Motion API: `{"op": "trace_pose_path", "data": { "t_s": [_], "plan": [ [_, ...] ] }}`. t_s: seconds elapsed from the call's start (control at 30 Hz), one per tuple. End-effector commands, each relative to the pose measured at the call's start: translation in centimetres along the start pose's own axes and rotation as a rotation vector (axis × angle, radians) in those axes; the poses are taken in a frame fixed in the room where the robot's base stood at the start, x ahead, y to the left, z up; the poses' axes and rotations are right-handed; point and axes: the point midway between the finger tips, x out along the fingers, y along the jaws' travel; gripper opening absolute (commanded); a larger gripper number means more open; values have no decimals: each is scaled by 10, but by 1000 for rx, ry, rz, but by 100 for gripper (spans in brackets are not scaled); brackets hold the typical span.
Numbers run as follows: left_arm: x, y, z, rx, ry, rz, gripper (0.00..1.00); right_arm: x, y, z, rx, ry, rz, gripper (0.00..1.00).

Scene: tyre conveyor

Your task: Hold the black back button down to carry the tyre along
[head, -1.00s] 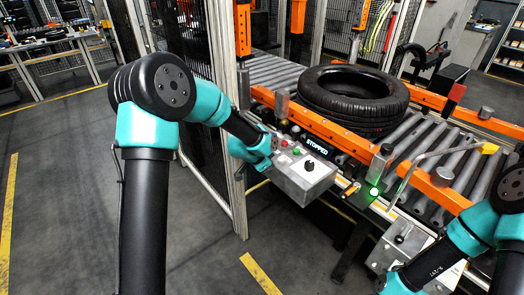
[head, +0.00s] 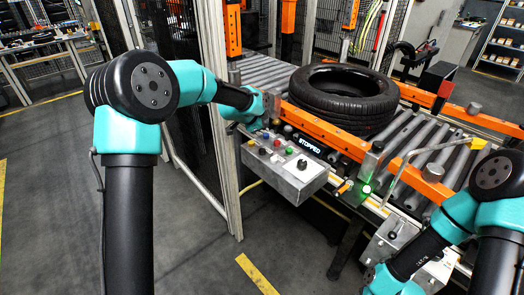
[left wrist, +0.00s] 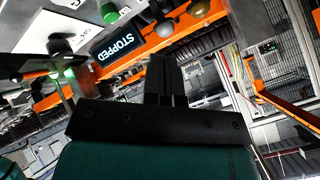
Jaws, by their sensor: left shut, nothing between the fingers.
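The black tyre (head: 342,95) lies flat on the roller conveyor, near its middle. A grey control box (head: 300,183) at the conveyor's near side carries several coloured buttons and a black knob (head: 302,164). I cannot tell which black part is the back button. The display (head: 309,143) reads STOPPED; it also shows in the left wrist view (left wrist: 118,42). My right gripper is out of view.
Orange side rails (head: 325,130) run along both sides of the conveyor. A green lamp (head: 366,189) glows on the near rail. A bent metal bar with a yellow end (head: 478,144) crosses the rollers at right. A fence post (head: 222,150) stands close left of the box.

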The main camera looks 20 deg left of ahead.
Motion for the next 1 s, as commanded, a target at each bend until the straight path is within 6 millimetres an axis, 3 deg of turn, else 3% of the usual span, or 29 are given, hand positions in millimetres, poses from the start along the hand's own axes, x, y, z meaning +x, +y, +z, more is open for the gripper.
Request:
{"op": "trace_pose_path", "data": {
  "t_s": [0.7,1.0],
  "plan": [
    [49,36,36,-3,-1,2,0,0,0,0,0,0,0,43],
    [60,44,44,-1,-1,0,0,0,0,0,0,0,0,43]
  ]
}}
